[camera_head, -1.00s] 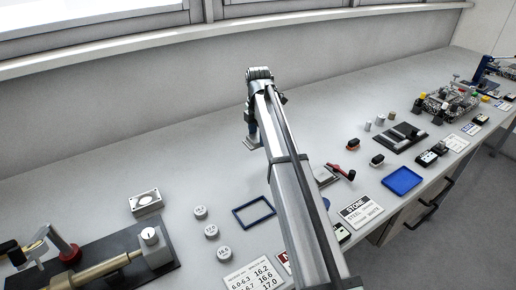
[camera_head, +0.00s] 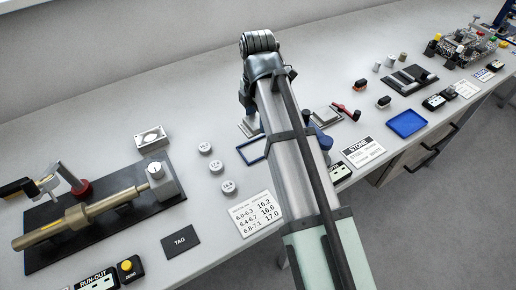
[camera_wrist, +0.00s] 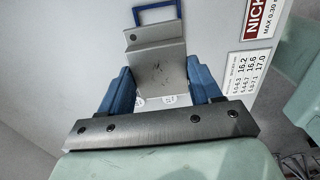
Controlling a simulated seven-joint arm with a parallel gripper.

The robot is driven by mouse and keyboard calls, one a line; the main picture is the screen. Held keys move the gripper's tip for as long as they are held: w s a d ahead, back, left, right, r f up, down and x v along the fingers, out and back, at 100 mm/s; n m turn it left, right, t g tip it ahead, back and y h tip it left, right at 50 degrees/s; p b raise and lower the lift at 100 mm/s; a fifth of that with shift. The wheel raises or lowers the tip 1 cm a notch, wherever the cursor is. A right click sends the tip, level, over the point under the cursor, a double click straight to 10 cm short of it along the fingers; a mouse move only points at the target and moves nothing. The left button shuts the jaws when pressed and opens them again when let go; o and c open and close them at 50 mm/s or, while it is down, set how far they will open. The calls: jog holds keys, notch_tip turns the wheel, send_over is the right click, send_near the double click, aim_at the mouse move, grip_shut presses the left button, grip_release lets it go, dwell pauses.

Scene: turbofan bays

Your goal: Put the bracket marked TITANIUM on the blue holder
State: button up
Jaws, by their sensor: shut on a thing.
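My gripper (camera_wrist: 163,92), with blue fingers, is shut on a bent grey metal bracket (camera_wrist: 158,62) in the wrist view. No marking is readable on the bracket. In the head view the bracket (camera_head: 249,128) shows as a small grey plate beside my gripper (camera_head: 246,106), above the bench. A blue square frame (camera_wrist: 167,14) lies just beyond the bracket in the wrist view. In the head view this blue frame (camera_head: 244,156) is partly hidden by my arm. A solid blue tray (camera_head: 407,123) lies farther right. I cannot tell which is the holder.
Several round weights (camera_head: 205,148) and a number card (camera_head: 256,213) lie near the blue frame. A white block (camera_head: 151,139) and a black fixture (camera_head: 60,240) stand left. A red-handled tool (camera_head: 345,111) lies right of my arm. The bench's back left is clear.

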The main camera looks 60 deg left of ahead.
aim_at(258, 150)
jog(key=shift+d+f, duration=0.1)
jog(key=shift+f, duration=4.9)
jog(key=shift+f, duration=0.1)
jog(key=o, duration=1.4)
jog(key=shift+o, duration=0.2)
notch_tip(258, 150, up, 12)
jog(key=shift+r, duration=0.15)
